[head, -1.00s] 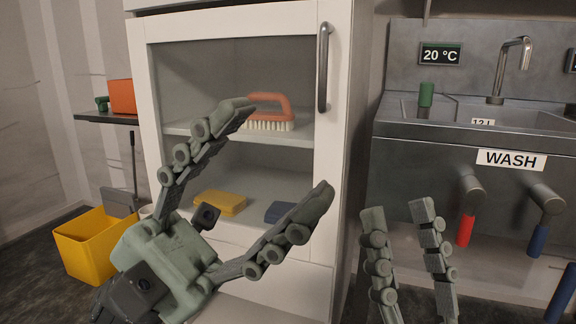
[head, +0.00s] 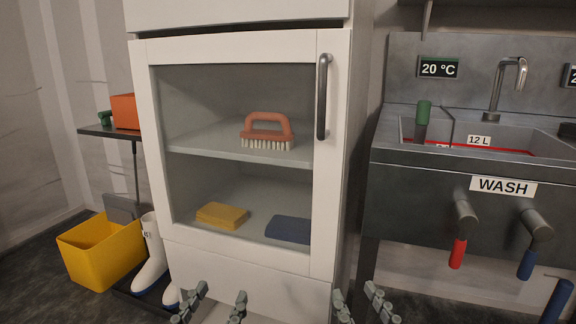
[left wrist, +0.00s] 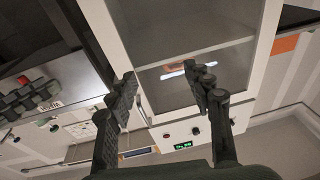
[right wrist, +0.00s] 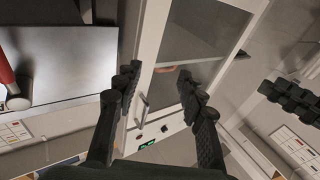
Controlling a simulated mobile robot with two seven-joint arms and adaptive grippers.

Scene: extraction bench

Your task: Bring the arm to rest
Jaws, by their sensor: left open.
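My left gripper (head: 220,294) is low at the bottom edge of the head view, in front of the cabinet's base. Its fingers are apart with nothing between them, as the left wrist view (left wrist: 160,72) also shows. My right gripper (head: 357,294) is beside it to the right, also low. Its fingers are spread and empty in the right wrist view (right wrist: 159,74). Only the finger ends of both grippers show in the head view; the arms are out of sight.
A white cabinet with a glazed door (head: 328,210), apparently shut, holds an orange brush (head: 267,131), a yellow sponge (head: 222,215) and a blue item (head: 288,230). A steel sink (head: 420,185) with a green cylinder (head: 423,112) is right. A yellow bin (head: 105,255) and white boots (head: 150,262) stand left.

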